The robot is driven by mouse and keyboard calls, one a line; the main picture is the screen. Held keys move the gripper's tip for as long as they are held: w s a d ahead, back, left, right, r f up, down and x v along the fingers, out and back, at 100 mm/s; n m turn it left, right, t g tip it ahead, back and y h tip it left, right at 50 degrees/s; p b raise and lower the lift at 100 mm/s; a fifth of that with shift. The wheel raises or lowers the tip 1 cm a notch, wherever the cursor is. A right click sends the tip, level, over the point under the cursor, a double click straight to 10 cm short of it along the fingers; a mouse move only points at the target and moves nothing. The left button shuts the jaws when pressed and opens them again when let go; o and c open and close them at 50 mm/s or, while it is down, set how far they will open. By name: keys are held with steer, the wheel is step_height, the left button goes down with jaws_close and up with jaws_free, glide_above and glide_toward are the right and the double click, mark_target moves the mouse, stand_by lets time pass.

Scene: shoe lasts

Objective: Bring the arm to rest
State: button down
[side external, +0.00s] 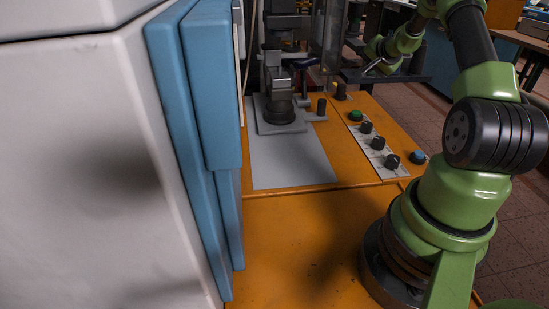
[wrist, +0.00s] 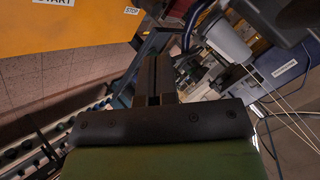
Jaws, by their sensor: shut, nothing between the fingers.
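My gripper (wrist: 154,82) shows in the wrist view as two dark fingers pressed together, with nothing between them. In the side view my green and black arm stands at the right, and my gripper (side external: 368,72) is small and partly hard to make out near the top, beyond the control panel. It is above and behind the orange table (side external: 290,235), clear of its surface. No shoe last can be made out in either view.
A grey machine (side external: 278,105) stands on a grey plate (side external: 290,160). A white and blue cabinet (side external: 85,170) fills the left. The front tabletop is clear.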

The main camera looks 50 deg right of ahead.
steer(key=s+a+r+m+t, duration=0.15)
steer(key=a+r, duration=0.25)
steer(key=r, duration=0.5)
steer(key=s+a+r+m+t, duration=0.1)
steer(key=s+a+r, duration=0.15)
steer(key=r, duration=0.75)
steer(key=a+m+y, duration=0.1)
steer(key=a, duration=0.2)
steer(key=w+a+f+m+y, duration=0.1)
steer(key=a+y, duration=0.1)
steer(key=a, duration=0.2)
steer(key=w+a+f+m+y, duration=0.1)
steer(key=a+m, duration=0.1)
steer(key=a, duration=0.1)
steer(key=shift+a+f+t+y, duration=0.2)
steer(key=shift+a+t+y, duration=0.05)
steer(key=shift+t+y, duration=0.15)
steer(key=s+a+r+n+g+y, duration=0.15)
steer(key=a+n, duration=0.35)
steer(key=a, duration=0.6)
steer(key=s+a+n+g+y, duration=0.15)
steer(key=a+n, duration=0.35)
steer(key=a, duration=0.5)
steer(key=s+a+f+n+g, duration=0.1)
steer(key=s+a+f+n, duration=0.1)
steer(key=s+a+n, duration=0.5)
steer(key=shift+s+n, duration=0.95)
steer(key=shift+n, duration=0.6)
